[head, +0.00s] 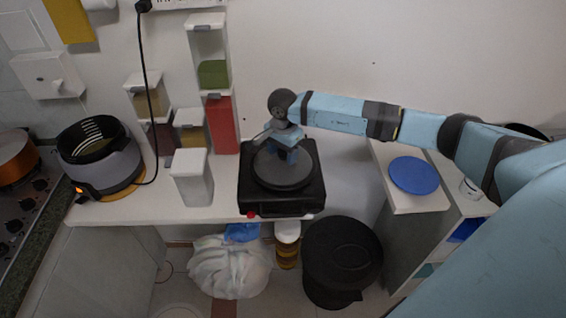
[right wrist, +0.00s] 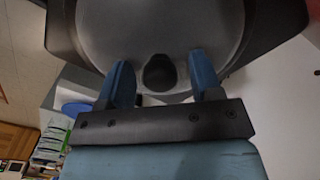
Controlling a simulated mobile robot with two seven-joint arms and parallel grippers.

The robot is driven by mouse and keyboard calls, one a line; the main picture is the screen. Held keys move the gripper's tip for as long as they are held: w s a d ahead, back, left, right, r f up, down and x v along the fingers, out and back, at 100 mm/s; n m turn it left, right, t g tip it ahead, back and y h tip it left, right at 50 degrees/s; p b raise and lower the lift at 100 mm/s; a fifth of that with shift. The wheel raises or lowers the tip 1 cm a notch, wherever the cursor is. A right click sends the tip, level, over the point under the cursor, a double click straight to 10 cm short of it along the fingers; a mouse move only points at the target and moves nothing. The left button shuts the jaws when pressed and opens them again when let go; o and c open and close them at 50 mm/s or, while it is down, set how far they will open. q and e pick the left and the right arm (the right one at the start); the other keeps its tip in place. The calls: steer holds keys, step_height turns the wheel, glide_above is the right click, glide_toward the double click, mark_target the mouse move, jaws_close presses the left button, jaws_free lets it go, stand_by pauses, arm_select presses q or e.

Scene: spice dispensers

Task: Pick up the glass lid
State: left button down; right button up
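The round dark lid (head: 282,181) lies on the black portable cooker on the counter in the head view. In the right wrist view the grey lid (right wrist: 160,25) fills the top, with its dark knob (right wrist: 160,73) facing me. My left gripper is not in view.
The black cooker (head: 255,205) sits near the counter's front edge. A blue plate (head: 414,175) lies on the right counter. A black bin (head: 340,260) stands below.

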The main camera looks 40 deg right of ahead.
jaws_close()
